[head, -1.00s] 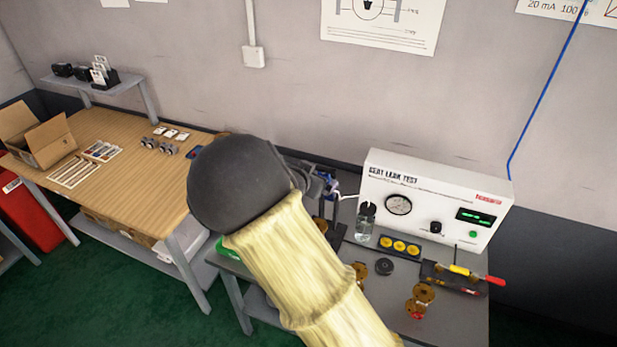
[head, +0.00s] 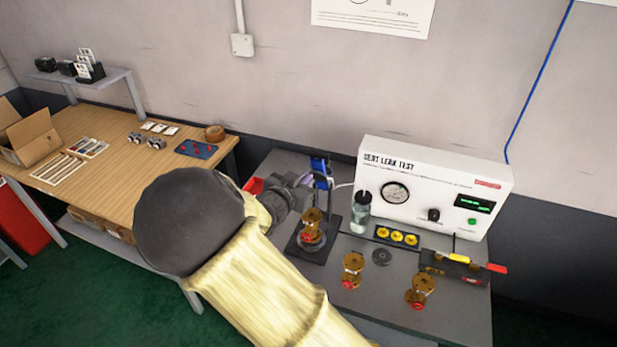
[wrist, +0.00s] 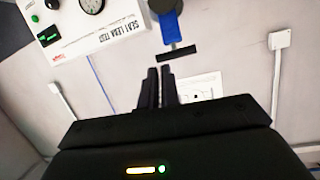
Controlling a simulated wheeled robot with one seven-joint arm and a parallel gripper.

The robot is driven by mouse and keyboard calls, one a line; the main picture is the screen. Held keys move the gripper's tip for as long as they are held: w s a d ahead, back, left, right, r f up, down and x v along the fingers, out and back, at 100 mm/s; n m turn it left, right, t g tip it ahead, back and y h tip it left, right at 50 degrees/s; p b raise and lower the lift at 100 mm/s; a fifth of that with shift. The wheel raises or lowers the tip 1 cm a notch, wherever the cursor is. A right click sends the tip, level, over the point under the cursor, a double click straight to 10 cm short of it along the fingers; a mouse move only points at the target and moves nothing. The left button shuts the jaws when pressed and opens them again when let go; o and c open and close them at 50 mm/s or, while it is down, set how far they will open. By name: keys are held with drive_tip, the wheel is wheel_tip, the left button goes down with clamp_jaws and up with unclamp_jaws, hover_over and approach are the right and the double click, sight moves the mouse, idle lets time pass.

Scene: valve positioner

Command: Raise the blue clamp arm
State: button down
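The blue clamp arm (head: 320,168) stands upright at the back of the dark test fixture (head: 299,250) in the head view. In the wrist view the blue clamp arm (wrist: 171,26) is at the top, with a black crossbar (wrist: 176,53) at its end. A brass valve (head: 312,228) sits in the fixture. My gripper (wrist: 160,72) shows two black fingers close together with only a thin gap and nothing between them. The fingertips appear apart from the crossbar, just beside and below it in the wrist picture. In the head view my forearm and wrist partly hide the gripper.
The white seat leak tester (head: 430,185) stands right of the fixture, with a bottle (head: 361,214) beside it. Two brass valves (head: 353,270) (head: 421,291) stand in front. A red bin (head: 254,186) is behind my wrist. A wooden table (head: 110,165) is at left.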

drive_tip(key=s+a+f+n+t+b, duration=0.2)
drive_tip(key=s+a+f+t+b, duration=0.1)
drive_tip(key=b, duration=0.5)
wheel_tip(320, 180, down, 2)
drive_tip(key=s+t, duration=0.1)
drive_tip(key=t, duration=0.1)
drive_tip(key=shift+a+t+h+b, duration=0.25)
drive_tip(key=shift+t+h+b, duration=0.05)
drive_tip(key=shift+t+h, duration=0.1)
drive_tip(key=p, duration=0.5)
approach(312, 155)
drive_tip(key=x, duration=0.7)
drive_tip(key=shift+s+d+f, duration=0.1)
drive_tip(key=shift+d, duration=0.05)
